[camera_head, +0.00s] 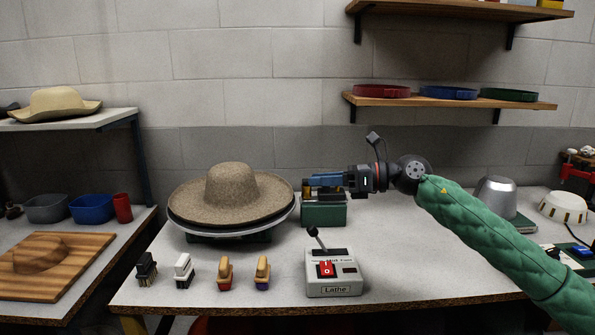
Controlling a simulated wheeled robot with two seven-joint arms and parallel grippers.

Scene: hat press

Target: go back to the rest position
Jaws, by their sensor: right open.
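My right gripper (322,180) comes in from the right on its green-sleeved arm. It is open and points left, over the green box (324,214) behind the lathe control. A dark and amber piece at the box's left top is close to the fingertips; I cannot tell whether they touch. A brown felt hat (232,188) sits brim down on a round plate (190,228) left of the gripper, apart from it. My left gripper is not in view.
The lathe control box (334,279) with its lever and red switch stands at the front. Several brushes (184,268) stand front left. A metal dome (496,197) stands at the right. Shelves with hat bands (448,93) hang above. The table's front middle is clear between brushes and lathe box.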

